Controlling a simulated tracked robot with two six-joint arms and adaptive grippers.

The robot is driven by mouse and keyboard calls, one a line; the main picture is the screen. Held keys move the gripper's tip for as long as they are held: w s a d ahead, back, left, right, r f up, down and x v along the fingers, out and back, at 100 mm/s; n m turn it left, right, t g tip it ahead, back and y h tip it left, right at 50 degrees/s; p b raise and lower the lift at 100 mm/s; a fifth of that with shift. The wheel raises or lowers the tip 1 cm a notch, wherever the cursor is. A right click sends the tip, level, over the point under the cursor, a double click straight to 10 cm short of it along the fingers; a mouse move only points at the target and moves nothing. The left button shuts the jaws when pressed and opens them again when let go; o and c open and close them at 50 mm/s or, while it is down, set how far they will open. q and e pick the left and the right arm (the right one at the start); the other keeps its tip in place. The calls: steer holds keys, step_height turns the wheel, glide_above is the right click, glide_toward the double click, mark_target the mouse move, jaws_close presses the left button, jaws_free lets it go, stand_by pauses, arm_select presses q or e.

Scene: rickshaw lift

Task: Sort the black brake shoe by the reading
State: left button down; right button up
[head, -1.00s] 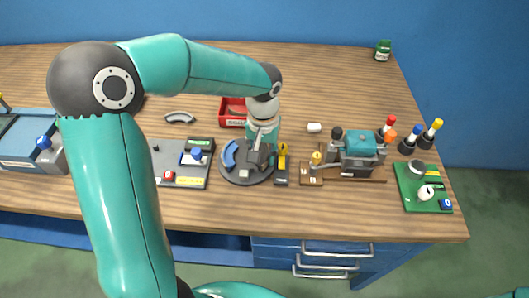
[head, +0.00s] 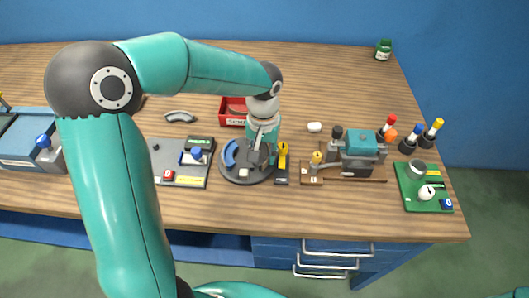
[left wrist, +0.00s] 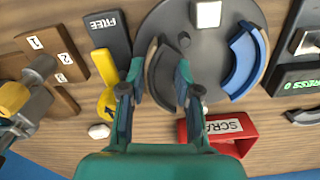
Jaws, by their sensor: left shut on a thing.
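The black brake shoe (left wrist: 162,75) is a dark curved piece on the round dark plate (left wrist: 228,98), seen in the left wrist view. My left gripper (left wrist: 158,82) is shut on it, with one finger on each side. In the head view my left gripper (head: 262,150) is low over the plate and hides most of the shoe. A blue curved shoe (left wrist: 243,60) lies on the other side of the plate. A device with a green-lettered display (head: 200,143) stands left of the plate. My right gripper is not in view.
A red bin (head: 232,121) with a partly hidden label stands behind the plate. A grey curved piece (head: 180,117) lies back left.

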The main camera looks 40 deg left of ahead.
arm_select(q)
steer(key=shift+f+b, duration=0.4)
stand_by(1.1)
steer(key=c, duration=0.7)
jaws_free()
steer(key=shift+c, duration=0.2)
steer(key=shift+c, duration=0.6)
steer(key=shift+o, duration=0.3)
steer(key=shift+d, duration=0.1)
steer(key=shift+r, duration=0.15)
